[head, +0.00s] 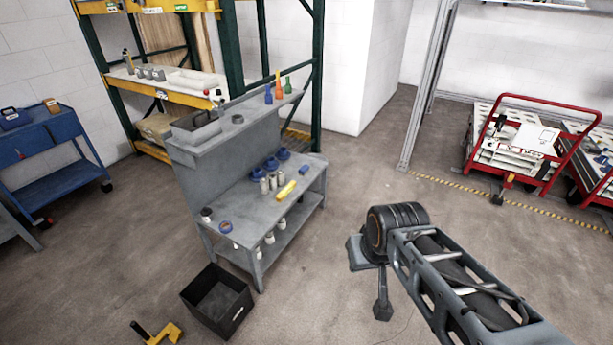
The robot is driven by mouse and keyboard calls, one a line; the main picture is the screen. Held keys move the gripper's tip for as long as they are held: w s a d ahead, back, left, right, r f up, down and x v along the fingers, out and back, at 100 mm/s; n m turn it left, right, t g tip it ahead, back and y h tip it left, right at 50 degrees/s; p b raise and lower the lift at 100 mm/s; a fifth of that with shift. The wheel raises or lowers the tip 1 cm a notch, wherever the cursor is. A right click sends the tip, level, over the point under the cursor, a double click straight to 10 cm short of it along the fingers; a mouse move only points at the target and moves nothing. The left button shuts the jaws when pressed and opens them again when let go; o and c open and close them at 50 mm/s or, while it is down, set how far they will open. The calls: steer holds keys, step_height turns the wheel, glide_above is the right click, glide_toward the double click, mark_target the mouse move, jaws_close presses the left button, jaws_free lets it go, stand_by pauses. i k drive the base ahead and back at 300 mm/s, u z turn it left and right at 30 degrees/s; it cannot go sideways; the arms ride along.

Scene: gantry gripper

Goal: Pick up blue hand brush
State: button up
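Several grey canisters and blue round things (270,163) stand near the yellow thing (286,190). Bottles (278,85) stand on the bench's upper shelf. A black open bin (218,302) and a yellow-and-black thing (158,332) are on the floor. Red carts (530,145) stand right. Floor between is clear.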

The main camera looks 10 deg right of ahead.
mark_target(301, 171)
steer(key=z, duration=0.65)
steer(key=i, duration=1.25)
steer(key=z, duration=0.35)
steer(key=i, duration=1.35)
steer(key=u, duration=1.05)
steer(key=i, duration=0.8)
steer(key=u, duration=1.15)
steer(key=i, duration=0.3)
steer(key=u, duration=0.35)
